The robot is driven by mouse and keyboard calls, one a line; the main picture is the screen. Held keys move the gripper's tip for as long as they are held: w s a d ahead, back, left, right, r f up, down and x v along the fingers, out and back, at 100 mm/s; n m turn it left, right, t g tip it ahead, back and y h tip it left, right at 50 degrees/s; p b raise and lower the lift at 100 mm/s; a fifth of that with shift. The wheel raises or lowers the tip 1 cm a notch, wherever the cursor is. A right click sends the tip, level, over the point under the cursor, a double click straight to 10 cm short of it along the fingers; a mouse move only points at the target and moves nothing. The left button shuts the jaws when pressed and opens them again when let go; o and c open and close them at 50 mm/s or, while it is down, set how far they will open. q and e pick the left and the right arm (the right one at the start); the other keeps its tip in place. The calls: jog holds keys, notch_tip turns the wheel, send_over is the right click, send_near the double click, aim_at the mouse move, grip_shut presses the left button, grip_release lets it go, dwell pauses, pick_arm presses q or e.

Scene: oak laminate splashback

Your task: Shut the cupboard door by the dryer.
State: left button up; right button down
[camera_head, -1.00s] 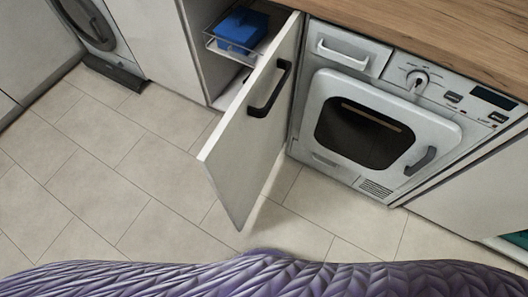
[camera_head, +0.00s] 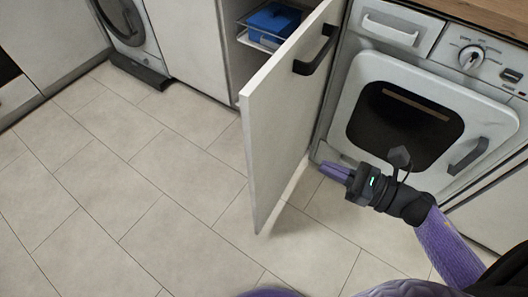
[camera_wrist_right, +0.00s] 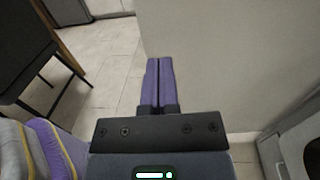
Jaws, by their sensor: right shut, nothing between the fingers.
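The cupboard door (camera_head: 283,125) stands wide open in the head view, swung out into the room, with a dark bar handle (camera_head: 317,51) on its face. It also fills much of the right wrist view (camera_wrist_right: 225,65). The dryer (camera_head: 432,100) is just right of it, with its own round-cornered door shut. My right gripper (camera_head: 335,170) is in front of the dryer, on the handle side of the cupboard door. Its purple fingers are together and empty; they also show in the right wrist view (camera_wrist_right: 158,66). I see no clear contact with the door. My left gripper is out of view.
A blue box (camera_head: 273,19) sits on a wire rack inside the open cupboard. A washing machine (camera_head: 122,20) stands at the far left. A dark table or chair (camera_wrist_right: 40,75) shows at the left of the right wrist view. The tiled floor (camera_head: 130,170) left of the door is clear.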

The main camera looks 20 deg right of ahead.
aim_at(263, 138)
jog(key=b+x, duration=0.1)
jog(key=x, duration=1)
jog(key=shift+w+a+b, duration=0.1)
jog(key=shift+w+b, duration=0.15)
jog(key=shift+b, duration=0.15)
jog(key=shift+w+a, duration=0.2)
jog(key=shift+w, duration=0.05)
jog(key=shift+w+a, duration=0.1)
